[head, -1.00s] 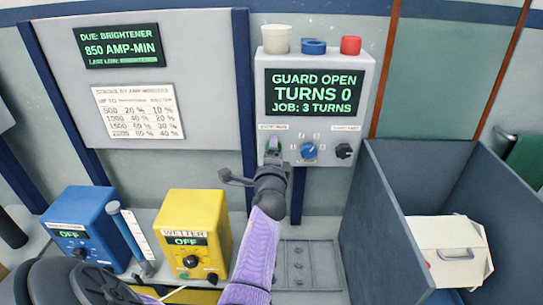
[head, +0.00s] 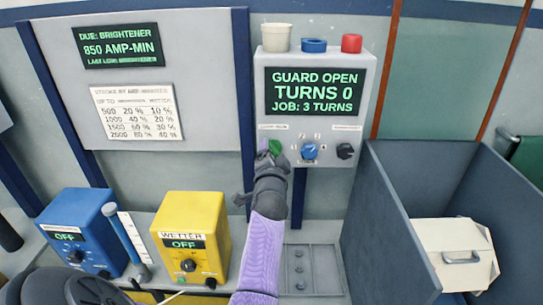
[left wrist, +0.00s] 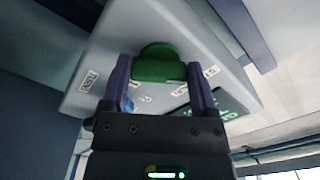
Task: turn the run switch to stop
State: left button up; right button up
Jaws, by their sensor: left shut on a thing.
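The grey control box (head: 318,120) on the wall has a row of knobs below its screen (head: 314,91), which reads "GUARD OPEN, TURNS 0, JOB: 3 TURNS". At the left end is a green knob (head: 275,147); its label is too small to read. My left gripper (head: 269,158) reaches up to it from below. In the left wrist view, the green knob (left wrist: 158,62) sits between the two fingers of my left gripper (left wrist: 158,78), which are shut on it. The fingers hide part of the knob. My right gripper is out of view.
Beside the green knob are a blue knob (head: 309,151) and a black knob (head: 345,151). A blue unit (head: 80,225) and a yellow unit (head: 190,225), both reading "OFF", stand at lower left. A grey open bin (head: 400,215) with a cream box (head: 455,252) is at right.

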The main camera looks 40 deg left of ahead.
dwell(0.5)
pick_arm(q)
jog(key=o, duration=1.1)
jog(key=shift+f, duration=0.1)
